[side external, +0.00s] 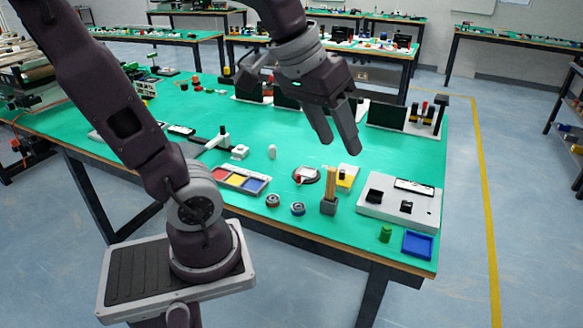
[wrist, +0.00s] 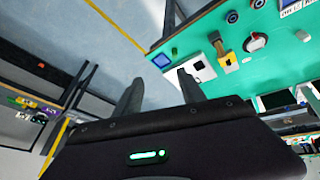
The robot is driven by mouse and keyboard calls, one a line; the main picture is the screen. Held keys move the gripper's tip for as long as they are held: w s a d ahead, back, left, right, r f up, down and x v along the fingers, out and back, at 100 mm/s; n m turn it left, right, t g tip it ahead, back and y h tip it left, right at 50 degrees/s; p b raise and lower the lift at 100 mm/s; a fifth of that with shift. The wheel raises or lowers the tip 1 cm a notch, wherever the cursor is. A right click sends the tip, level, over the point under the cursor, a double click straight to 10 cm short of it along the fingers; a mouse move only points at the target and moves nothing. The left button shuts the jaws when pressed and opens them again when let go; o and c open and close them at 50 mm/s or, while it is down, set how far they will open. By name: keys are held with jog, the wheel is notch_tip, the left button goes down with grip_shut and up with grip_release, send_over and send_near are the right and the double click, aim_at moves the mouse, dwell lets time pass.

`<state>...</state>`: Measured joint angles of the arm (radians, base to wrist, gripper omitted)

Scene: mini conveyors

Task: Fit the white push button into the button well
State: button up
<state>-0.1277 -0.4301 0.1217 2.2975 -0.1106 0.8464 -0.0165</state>
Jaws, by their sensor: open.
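My gripper (side external: 341,147) is open and empty, fingers pointing down, high above the table and right of the white piece. The wrist view shows both fingers apart (wrist: 160,77) with nothing between them. I cannot pick out the button or the well for certain in the wrist view.
Dark screens stand behind.

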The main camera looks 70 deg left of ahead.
jog(key=shift+o, duration=0.5)
jog(key=s+d+f+m, duration=0.2)
jog(key=s+d+m, duration=0.1)
jog(key=s, duration=0.5)
jog(key=shift+s+d+f+m, duration=0.4)
jog(key=shift+d, duration=0.05)
